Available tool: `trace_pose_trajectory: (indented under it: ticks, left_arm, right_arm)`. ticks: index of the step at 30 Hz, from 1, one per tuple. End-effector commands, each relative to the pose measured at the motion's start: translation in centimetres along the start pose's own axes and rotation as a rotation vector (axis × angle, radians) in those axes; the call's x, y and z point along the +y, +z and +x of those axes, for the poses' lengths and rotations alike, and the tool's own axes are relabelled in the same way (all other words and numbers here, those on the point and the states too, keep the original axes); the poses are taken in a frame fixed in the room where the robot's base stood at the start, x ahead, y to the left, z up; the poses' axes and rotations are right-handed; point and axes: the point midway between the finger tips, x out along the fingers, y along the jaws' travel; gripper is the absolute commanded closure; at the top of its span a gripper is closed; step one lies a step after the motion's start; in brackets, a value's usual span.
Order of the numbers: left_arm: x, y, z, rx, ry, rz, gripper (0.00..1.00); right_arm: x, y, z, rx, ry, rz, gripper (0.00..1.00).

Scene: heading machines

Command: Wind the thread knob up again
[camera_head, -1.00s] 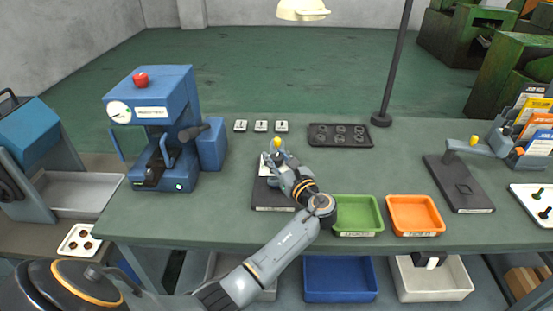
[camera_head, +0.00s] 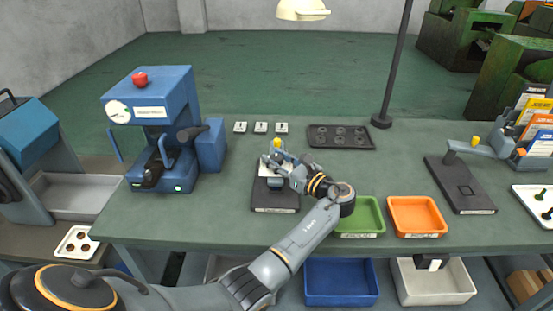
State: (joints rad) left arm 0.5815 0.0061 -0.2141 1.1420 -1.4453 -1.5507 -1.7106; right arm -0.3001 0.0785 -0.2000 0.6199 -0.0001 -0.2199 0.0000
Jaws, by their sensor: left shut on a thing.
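A small dark gauge stand (camera_head: 276,199) stands on the bench in the middle, with a yellow-topped knob (camera_head: 277,143) above it. My left gripper (camera_head: 275,160) comes in from the front right of the stand. Its fingers are shut at the knob, just below the yellow top. The fingers and wrist hide much of the upper stand and the knob's lower part. A similar stand (camera_head: 463,190) with a yellow knob (camera_head: 475,140) is further right, untouched.
A blue press (camera_head: 160,110) stands left. A green tray (camera_head: 372,209) and an orange tray (camera_head: 417,216) lie right of my wrist. A dark tray with holes (camera_head: 341,136) and several small white tags (camera_head: 261,127) are behind. A lamp pole (camera_head: 397,65) rises at the back.

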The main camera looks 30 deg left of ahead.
Motion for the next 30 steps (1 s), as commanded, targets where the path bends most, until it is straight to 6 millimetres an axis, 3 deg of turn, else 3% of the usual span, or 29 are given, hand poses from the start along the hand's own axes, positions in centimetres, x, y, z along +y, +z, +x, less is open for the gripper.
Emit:
trace_pose_trajectory:
  ticks: [1,2,5,17,30]
  left_arm:
    - [0.0,0.0,0.0,0.0,0.0,0.001,0.96]
    - [0.0,0.0,0.0,0.001,0.0,0.001,0.61]
    - [0.0,0.0,0.0,0.001,0.0,0.001,0.41]
    - [0.0,-0.1,-0.6,0.001,-0.002,0.0,0.41]
    - [0.0,-0.1,-9.1,0.003,-0.003,0.001,0.41]
  right_arm:
    - [0.0,0.0,0.0,0.0,0.0,0.0,0.41]
    - [0.0,0.0,0.0,0.0,0.0,0.0,0.41]
    - [0.1,0.0,0.0,0.0,0.001,0.0,0.41]
    - [0.4,0.1,0.0,-0.001,0.005,-0.002,0.41]
    - [0.2,0.0,0.0,0.0,0.002,-0.001,0.41]
